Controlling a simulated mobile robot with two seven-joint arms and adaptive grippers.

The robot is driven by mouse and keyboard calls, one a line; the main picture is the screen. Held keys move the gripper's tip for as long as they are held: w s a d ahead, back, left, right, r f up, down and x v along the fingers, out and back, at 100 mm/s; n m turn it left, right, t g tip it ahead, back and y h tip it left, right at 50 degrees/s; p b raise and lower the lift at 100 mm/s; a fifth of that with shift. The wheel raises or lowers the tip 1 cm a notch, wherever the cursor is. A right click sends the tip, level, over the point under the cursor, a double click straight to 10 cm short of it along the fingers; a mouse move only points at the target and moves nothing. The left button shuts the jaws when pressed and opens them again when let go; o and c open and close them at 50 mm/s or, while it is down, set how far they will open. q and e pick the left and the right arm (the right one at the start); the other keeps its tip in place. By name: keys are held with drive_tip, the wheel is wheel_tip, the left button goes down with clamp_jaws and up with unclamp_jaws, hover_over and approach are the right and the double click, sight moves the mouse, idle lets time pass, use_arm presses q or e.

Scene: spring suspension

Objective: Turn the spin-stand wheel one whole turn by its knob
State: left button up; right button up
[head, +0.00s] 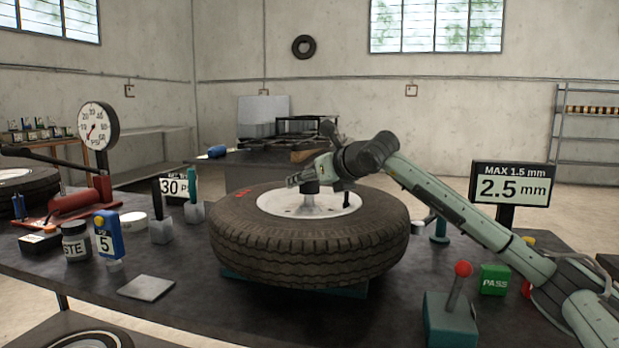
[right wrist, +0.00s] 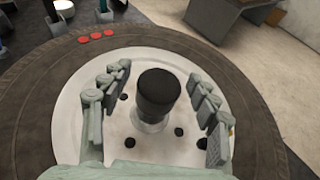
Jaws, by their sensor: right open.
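The tyred wheel (head: 310,250) lies flat on its stand in the middle of the table, with a pale rim (head: 275,203). Three red marks (head: 241,192) show on the tyre's upper sidewall; they also show in the right wrist view (right wrist: 97,37). A black-topped knob (right wrist: 158,92) stands upright at the rim's middle; its top also shows in the head view (head: 310,187). My right gripper (right wrist: 157,82) is open, a finger on each side of the knob with visible gaps. In the head view the right gripper (head: 305,180) reaches over the rim from the right. My left gripper is out of view.
A display (head: 513,190) reads 2.5 mm under MAX 1.5 mm. A red-knobbed lever box (head: 452,318) and green PASS block (head: 494,280) stand right of the wheel. A dial gauge (head: 98,127), blue gauge (head: 108,236), jar (head: 76,242) and grey plate (head: 146,288) are left.

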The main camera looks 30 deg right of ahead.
clamp_jaws()
idle(0.4)
drive_tip(key=shift+d, duration=0.1)
